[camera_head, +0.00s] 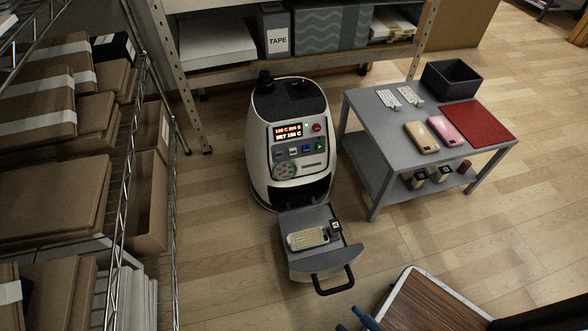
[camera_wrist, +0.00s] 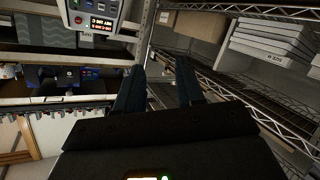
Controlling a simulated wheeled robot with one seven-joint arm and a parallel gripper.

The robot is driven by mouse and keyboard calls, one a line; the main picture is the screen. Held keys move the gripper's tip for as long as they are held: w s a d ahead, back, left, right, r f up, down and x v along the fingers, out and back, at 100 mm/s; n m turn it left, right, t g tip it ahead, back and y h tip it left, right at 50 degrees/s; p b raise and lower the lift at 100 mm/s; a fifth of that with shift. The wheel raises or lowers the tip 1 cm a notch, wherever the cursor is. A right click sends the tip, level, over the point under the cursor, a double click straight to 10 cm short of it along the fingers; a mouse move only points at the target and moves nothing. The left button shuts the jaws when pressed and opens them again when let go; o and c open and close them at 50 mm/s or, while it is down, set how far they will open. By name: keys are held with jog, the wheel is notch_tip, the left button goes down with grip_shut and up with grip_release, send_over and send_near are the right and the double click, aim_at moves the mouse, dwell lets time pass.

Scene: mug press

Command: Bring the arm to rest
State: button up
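My gripper (camera_wrist: 158,68) shows in the wrist view with its two dark blue fingers apart and nothing held between them. A dark blue piece at the bottom edge of the head view may be part of it, but most of the arm is out of that picture. The white and black press (camera_head: 290,140) stands on the floor with a lit display. Its drawer (camera_head: 325,262) is pulled out at the front. A pale patterned case (camera_head: 308,238) lies in the drawer beside a small black block (camera_head: 335,228). The press's display panel also shows upside down in the wrist view (camera_wrist: 95,20).
A grey table (camera_head: 385,150) at right holds gold (camera_head: 421,137) and pink (camera_head: 446,130) cases, a red mat (camera_head: 480,122) and a black bin (camera_head: 451,78). A wire rack (camera_head: 140,150) with cartons stands left. A brown panel (camera_head: 440,300) is at lower right.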

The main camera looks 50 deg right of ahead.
jog(key=d+r+m+y+p, duration=0.2)
jog(key=r+p, duration=2.5)
jog(key=r, duration=2.3)
jog(key=shift+d+r+m+p, duration=0.15)
jog(key=shift+d+m+p, duration=0.3)
jog(key=shift+d, duration=0.35)
